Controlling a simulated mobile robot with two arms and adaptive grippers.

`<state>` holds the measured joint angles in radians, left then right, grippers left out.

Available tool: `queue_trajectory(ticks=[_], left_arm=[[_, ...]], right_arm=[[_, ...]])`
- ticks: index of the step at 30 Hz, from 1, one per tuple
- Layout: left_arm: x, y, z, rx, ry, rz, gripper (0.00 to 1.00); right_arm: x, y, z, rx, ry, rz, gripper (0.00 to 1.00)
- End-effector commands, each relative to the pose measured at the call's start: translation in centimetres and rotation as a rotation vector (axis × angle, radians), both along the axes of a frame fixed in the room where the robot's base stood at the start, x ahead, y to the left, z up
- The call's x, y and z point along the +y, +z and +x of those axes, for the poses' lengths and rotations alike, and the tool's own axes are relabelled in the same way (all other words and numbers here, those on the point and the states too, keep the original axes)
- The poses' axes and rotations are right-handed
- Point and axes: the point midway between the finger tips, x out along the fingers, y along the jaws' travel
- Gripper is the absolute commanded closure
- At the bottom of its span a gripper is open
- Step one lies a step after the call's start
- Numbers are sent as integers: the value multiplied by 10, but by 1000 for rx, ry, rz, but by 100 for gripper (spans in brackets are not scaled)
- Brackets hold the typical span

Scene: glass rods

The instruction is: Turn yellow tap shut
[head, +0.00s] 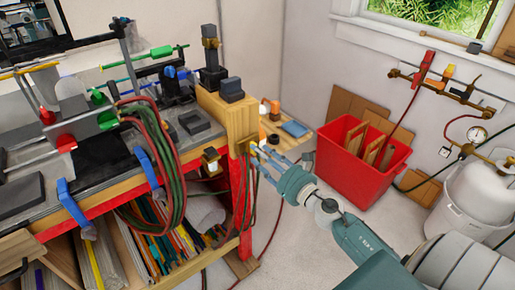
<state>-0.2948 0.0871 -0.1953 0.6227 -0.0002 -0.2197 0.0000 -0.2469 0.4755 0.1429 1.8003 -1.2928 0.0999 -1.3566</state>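My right gripper (258,160) reaches in from the lower right, its blue-grey fingers pointing at the end of the wooden bench. Its fingertips are close to a small yellow-brass fitting (243,147) at the bench corner, which looks like the yellow tap. The fingers partly cover this spot, so I cannot tell contact, the handle's position, or how far apart the fingers are. On the right wall, a pipe (462,97) carries a red lever (424,66) and an orange-yellow handle (446,74), well away from the gripper. My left gripper is not in view.
The bench (228,118) holds metal stands, clamps and burner parts. Red and green hoses (172,165) hang from its front. A red crate (361,160) with cardboard stands on the floor behind my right arm. A white tank (482,190) and gauge (476,135) are at right.

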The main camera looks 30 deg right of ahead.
Motion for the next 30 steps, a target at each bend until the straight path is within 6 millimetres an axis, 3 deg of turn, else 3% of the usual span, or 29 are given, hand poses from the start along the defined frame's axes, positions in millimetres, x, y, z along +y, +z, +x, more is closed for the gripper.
queue_trajectory(ticks=[6,15,21,30], left_arm=[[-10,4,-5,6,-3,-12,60],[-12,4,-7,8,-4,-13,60],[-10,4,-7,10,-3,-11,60],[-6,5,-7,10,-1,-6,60]], right_arm=[[2,0,20,0,0,3,62],[2,-1,22,1,0,3,62],[2,-1,21,1,0,3,100],[2,-1,21,3,0,20,100]])
